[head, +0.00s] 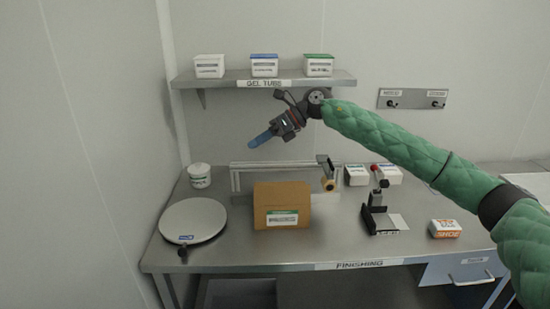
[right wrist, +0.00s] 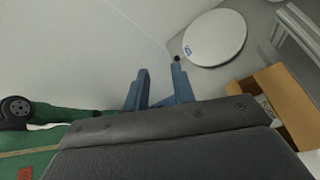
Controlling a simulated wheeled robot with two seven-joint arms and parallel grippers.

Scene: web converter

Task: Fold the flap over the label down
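A brown cardboard box (head: 282,196) stands on the bench, with a white and green label (head: 282,218) on its front face. No separate flap can be made out in the head view. The box also shows at the right edge of the right wrist view (right wrist: 288,98), partly cut off, with a pale patch at its side. My right gripper (head: 260,139) is in the air above and behind the box, below the shelf, touching nothing. Its blue fingers (right wrist: 158,88) are apart and empty in the right wrist view. My left gripper is not in view.
A round white plate (head: 193,220) lies left of the box, with a white tub (head: 199,175) behind it. A metal frame (head: 250,172) stands behind the box. A black stand (head: 377,208) and an orange-white box (head: 445,228) are to the right. A shelf (head: 225,80) holds small boxes.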

